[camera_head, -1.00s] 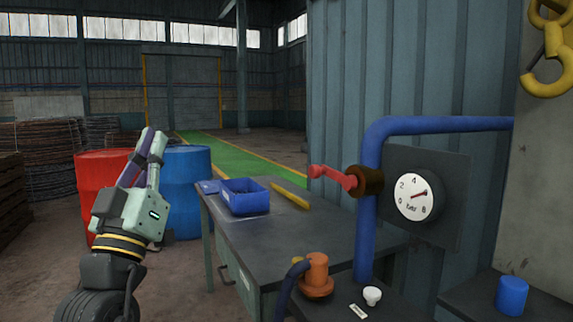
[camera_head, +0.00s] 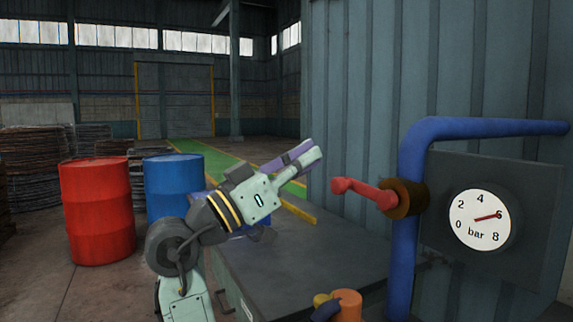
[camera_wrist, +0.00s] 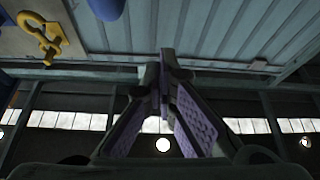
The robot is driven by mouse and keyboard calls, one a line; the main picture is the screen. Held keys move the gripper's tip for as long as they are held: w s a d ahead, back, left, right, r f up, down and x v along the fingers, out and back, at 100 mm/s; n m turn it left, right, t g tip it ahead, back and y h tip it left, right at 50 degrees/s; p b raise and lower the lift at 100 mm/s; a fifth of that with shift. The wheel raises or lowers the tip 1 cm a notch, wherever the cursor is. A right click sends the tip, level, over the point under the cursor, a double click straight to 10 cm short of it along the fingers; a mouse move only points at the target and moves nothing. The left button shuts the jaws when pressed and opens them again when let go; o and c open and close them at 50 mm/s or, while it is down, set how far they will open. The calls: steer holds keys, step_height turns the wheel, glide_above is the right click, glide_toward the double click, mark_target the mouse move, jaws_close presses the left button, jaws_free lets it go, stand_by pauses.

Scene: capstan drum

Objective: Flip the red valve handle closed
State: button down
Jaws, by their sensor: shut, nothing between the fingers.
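The red valve handle (camera_head: 362,192) sticks out to the left from a brown valve body (camera_head: 405,198) on the blue vertical pipe (camera_head: 404,255). It lies nearly level, with a knob at its left end. My gripper (camera_head: 316,150) is left of the handle and a little higher, apart from it. Its fingers are shut and empty, pointing up and to the right. In the wrist view the purple-padded fingers (camera_wrist: 163,95) meet at their tips. The handle cannot be made out in the wrist view.
A pressure gauge (camera_head: 480,219) on a dark plate stands right of the pipe, its needle near 6. A dark workbench (camera_head: 300,262) lies below, with an orange fitting (camera_head: 347,303) at its front. Red (camera_head: 97,212) and blue (camera_head: 172,188) drums stand at left.

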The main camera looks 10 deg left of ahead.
mark_target(361, 193)
steer(key=w+d+f, duration=0.1)
steer(key=w+d+f+p, duration=0.1)
steer(key=d, duration=0.1)
steer(key=shift+w+f, duration=0.1)
steer(key=shift+f, duration=0.05)
stand_by(0.5)
steer(key=shift+w+f+b, duration=0.1)
steer(key=shift+f+b, duration=0.75)
steer(key=shift+f, duration=0.05)
steer(key=shift+d, duration=0.1)
